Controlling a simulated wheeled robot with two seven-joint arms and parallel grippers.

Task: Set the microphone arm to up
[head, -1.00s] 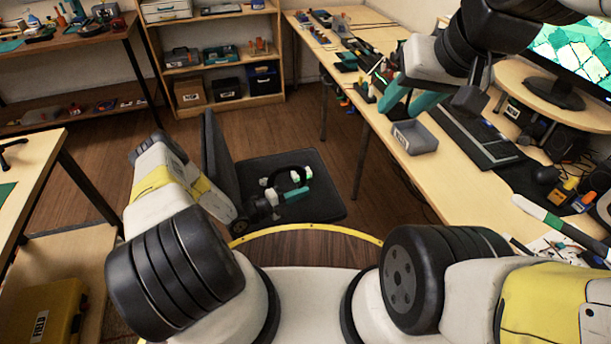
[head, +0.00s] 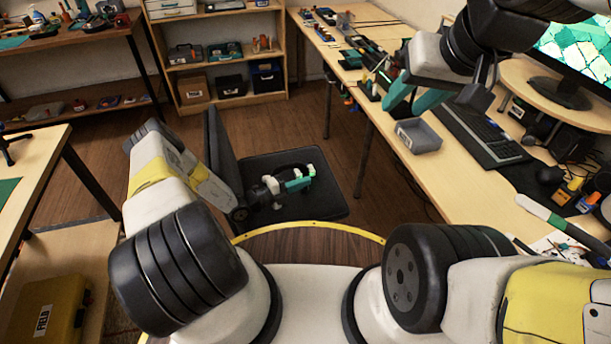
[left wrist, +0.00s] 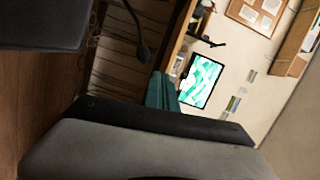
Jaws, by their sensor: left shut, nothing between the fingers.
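The headset (head: 308,170), dark with pale green-white parts, is over the dark chair seat in the head view, partly hidden by my left gripper. My left gripper (head: 303,183) has teal fingers that look shut, beside or over the headset; I cannot tell if they touch it. In the left wrist view, a thin curved black rod with a thicker tip (left wrist: 143,52) looks like the microphone arm, beyond the teal fingers (left wrist: 160,92). My right gripper (head: 404,108) is open and empty above the right desk, near a grey bin.
The chair's upright back (head: 222,150) stands left of its seat (head: 325,205). The right desk (head: 440,170) holds a grey bin (head: 418,136), a keyboard (head: 480,135) and a monitor (head: 575,60). Wooden floor lies open behind the chair.

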